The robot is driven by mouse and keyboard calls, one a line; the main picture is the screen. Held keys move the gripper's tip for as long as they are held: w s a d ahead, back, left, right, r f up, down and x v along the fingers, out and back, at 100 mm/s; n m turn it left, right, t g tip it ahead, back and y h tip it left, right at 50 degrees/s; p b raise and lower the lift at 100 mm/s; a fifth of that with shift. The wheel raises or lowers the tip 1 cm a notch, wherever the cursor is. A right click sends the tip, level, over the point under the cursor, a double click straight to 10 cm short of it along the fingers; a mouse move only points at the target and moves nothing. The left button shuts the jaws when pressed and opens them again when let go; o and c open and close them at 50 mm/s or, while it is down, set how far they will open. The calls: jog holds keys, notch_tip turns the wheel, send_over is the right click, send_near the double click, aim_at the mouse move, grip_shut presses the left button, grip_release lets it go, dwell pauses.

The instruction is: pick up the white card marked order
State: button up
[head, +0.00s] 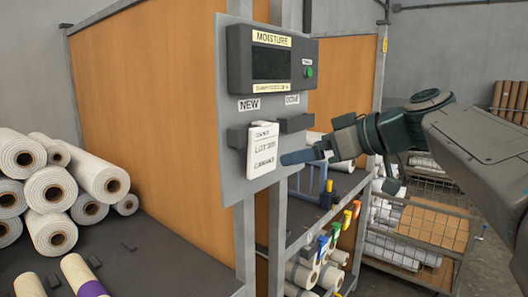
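A white card (262,150) with a few lines of dark print stands upright at the grey panel, in the dark holder (237,137) under the NEW label. Its top line is too small to read surely; the middle line looks like LOT with more letters. My gripper (295,157) is just right of the card, its blue-grey fingertip pointing left at the card's edge. The fingers overlap from this side, so their opening is hidden. I cannot tell whether the fingertip touches the card.
A second dark holder (296,123) sits under the DONE label, close above my gripper. A moisture meter (272,60) with a green button is higher on the panel (228,187). White rolls (52,188) lie stacked at left. A shelf rack (322,232) with coloured handles stands below right.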

aim_at(265, 163)
jog(key=p+x, duration=0.1)
jog(key=x, duration=0.6)
jog(key=shift+w+a, duration=0.15)
jog(key=shift+w, duration=0.05)
jog(key=shift+p+x, duration=0.85)
jog(key=shift+x, duration=2.15)
jog(key=shift+f, duration=0.1)
jog(key=c, duration=0.8)
